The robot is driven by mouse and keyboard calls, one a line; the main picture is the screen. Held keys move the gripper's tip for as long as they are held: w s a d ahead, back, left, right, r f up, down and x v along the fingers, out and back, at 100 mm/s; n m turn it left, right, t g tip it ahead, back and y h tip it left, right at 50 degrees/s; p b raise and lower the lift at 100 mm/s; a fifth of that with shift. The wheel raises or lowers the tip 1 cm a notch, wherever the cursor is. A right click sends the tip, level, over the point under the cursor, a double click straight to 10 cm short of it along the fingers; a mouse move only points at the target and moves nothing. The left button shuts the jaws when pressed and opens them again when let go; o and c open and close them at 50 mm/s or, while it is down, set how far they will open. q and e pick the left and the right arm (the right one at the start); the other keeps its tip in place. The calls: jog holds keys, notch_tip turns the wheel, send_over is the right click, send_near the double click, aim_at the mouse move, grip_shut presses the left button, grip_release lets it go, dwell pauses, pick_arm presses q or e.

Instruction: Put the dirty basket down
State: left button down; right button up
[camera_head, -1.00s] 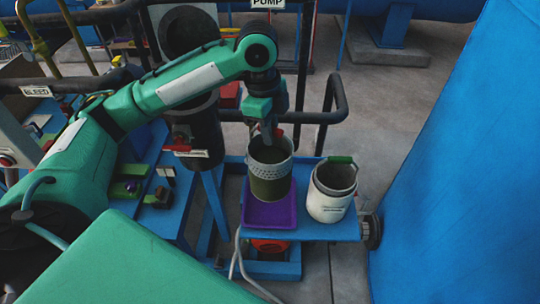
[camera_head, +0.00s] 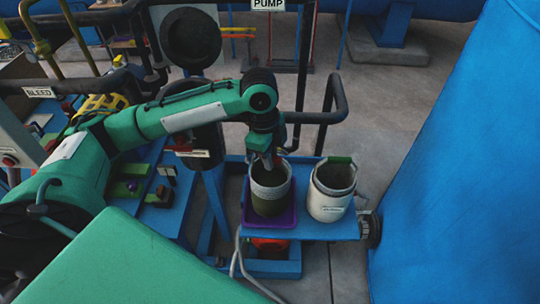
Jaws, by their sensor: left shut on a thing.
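The dirty basket (camera_head: 270,201) is a dark olive cylinder with a pale perforated band near its top. It is upright at the purple tray (camera_head: 291,217) on the blue stand; I cannot tell whether its base touches the tray. My left gripper (camera_head: 267,161) comes down from above and is shut at the basket's rim. The fingertips are small and partly dark against the basket's inside. My right gripper is not in view.
A white bucket-like container (camera_head: 330,206) with a green grip stands just right of the tray on the blue stand (camera_head: 330,231). A large blue body (camera_head: 450,170) rises at the right. Dark pipes (camera_head: 335,110) run behind the stand.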

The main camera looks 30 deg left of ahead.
pick_arm(q)
jog(key=c, duration=1.4)
grip_release()
jog(key=r, duration=0.3)
jog(key=r+b, duration=0.1)
jog(key=r, duration=0.3)
jog(key=a+r, duration=0.1)
jog(key=r, duration=0.2)
jog(key=shift+a+r+b, duration=0.1)
jog(key=shift+r+b, duration=0.2)
jog(key=shift+r, duration=0.05)
jog(key=shift+s+a+r, duration=0.1)
jog(key=shift+r, duration=0.6)
